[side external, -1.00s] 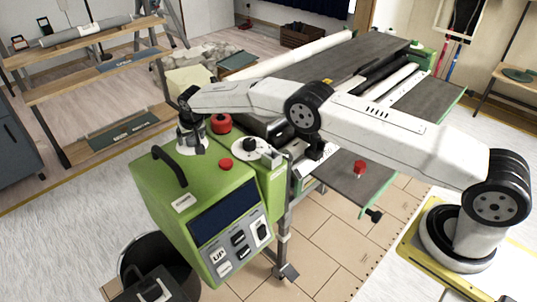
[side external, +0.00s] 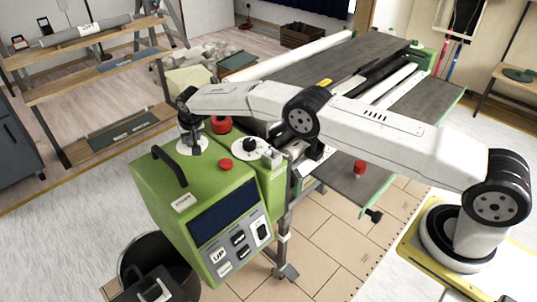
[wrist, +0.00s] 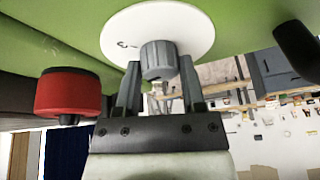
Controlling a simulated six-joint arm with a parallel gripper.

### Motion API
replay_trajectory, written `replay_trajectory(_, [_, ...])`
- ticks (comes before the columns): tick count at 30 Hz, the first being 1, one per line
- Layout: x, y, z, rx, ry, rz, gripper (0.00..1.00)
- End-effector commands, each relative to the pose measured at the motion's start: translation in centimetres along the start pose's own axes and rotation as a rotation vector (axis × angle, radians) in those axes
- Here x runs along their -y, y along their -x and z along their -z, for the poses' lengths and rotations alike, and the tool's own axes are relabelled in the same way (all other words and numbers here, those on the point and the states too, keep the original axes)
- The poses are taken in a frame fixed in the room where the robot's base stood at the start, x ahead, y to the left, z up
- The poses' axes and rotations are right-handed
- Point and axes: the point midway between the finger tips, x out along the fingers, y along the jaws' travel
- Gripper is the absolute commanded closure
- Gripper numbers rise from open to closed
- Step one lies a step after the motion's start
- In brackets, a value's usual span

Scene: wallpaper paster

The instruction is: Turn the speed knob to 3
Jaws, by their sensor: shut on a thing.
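The speed knob (wrist: 158,60) is a grey ribbed knob on a round white dial (wrist: 190,28). In the wrist view my gripper (wrist: 158,74) has one finger on each side of it and is shut on it. A single mark that looks like a 3 shows on the dial left of the knob; any other marks are too small or hidden. In the side view the dial (side external: 183,149) lies on top of the green machine (side external: 170,205), beside its black handle. My gripper (side external: 191,138) points down there and hides the knob.
A red knob (side external: 221,125) stands close beside my gripper and also shows in the wrist view (wrist: 68,92). A red button (side external: 226,164), a second white dial with a black knob (side external: 250,144) and the black carrying handle (side external: 170,165) are near on the same machine.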

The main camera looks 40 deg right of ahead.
Motion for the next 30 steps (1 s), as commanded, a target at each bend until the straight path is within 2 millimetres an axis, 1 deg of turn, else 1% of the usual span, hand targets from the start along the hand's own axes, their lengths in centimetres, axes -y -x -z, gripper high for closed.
replay_trajectory(6, [0.08,-0.1,-0.03,-0.005,-0.104,-0.042,1.0])
replay_trajectory(12, [0.08,-0.08,-0.06,-0.009,-0.166,-0.068,1.0])
replay_trajectory(24, [0.04,0.0,-0.07,-0.009,-0.185,-0.076,1.0])
replay_trajectory(25, [0.04,0.0,-0.07,-0.009,-0.185,-0.076,0.46])
replay_trajectory(26, [0.04,0.0,-0.08,-0.009,-0.185,-0.076,0.36])
replay_trajectory(27, [0.04,0.0,-0.07,-0.009,-0.185,-0.076,0.23])
replay_trajectory(28, [0.04,0.0,-0.07,-0.009,-0.185,-0.076,0.14])
replay_trajectory(30, [0.04,0.01,-0.07,-0.009,-0.185,-0.076,0.14])
